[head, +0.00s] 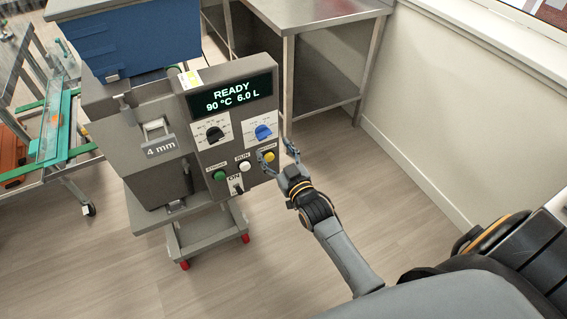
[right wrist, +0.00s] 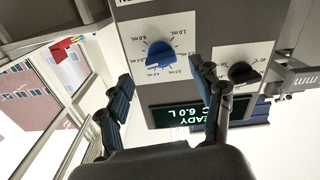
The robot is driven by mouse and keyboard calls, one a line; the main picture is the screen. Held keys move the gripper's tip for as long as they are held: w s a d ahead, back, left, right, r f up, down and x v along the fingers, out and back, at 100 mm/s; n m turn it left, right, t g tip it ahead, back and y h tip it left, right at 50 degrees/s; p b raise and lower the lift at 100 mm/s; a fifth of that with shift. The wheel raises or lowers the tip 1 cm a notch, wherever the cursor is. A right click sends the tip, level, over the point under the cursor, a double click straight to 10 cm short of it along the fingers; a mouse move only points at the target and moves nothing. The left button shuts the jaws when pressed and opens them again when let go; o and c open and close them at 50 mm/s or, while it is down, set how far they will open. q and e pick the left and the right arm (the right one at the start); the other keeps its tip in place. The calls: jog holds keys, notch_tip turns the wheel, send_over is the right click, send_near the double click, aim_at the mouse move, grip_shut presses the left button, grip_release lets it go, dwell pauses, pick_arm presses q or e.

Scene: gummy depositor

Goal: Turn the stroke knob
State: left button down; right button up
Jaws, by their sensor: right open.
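The blue knob (head: 263,131) sits on a white plate on the right of the machine's control panel (head: 232,172). In the right wrist view, which shows the panel upside down, the blue knob (right wrist: 161,53) has a scale marked in mL around it. My right gripper (head: 277,152) is open and empty, just below and right of the knob in the head view. In the right wrist view its fingers (right wrist: 163,82) are spread, with the knob showing between them, apart from both. My left gripper is not in view.
A black knob (head: 214,134) sits left of the blue one. Below are green (head: 220,176), white (head: 245,166) and yellow (head: 269,156) buttons and a toggle switch (head: 237,187). The display (head: 232,94) reads READY, 90 °C, 6.0 L. A metal table (head: 310,12) stands behind; floor at right is clear.

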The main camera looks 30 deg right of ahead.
jog(key=s, duration=0.6)
jog(key=shift+s, duration=0.3)
